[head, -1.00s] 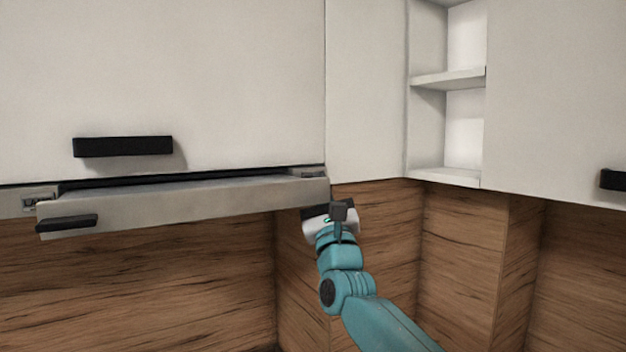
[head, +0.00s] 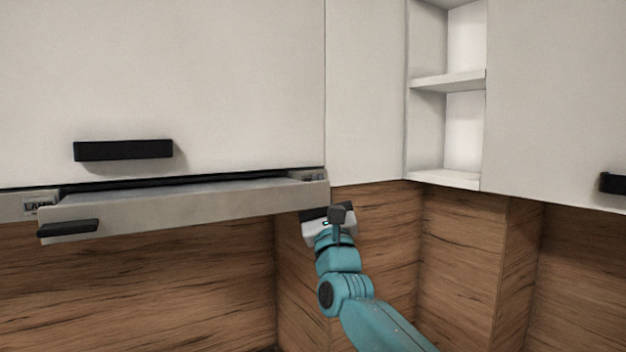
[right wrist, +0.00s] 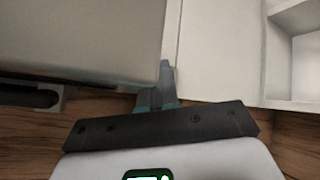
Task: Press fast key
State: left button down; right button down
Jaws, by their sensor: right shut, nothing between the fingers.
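A grey range hood (head: 190,205) with a black handle (head: 68,232) runs under the white cabinet. My left gripper is not in view.
A white cabinet door with a black handle (head: 123,150) is above the hood. Open white shelves (head: 447,80) and another cabinet (head: 560,100) are to the right. The wood splashback (head: 140,280) lies behind; the space below the hood left of my arm is clear.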

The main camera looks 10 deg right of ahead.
jog(key=shift+w, duration=0.2)
jog(key=shift+w+a+p, duration=0.15)
jog(key=shift+p, duration=0.2)
dwell(0.4)
jog(key=shift+s+d+b, duration=0.25)
jog(key=shift+s+b, duration=0.35)
jog(key=shift+b, duration=0.4)
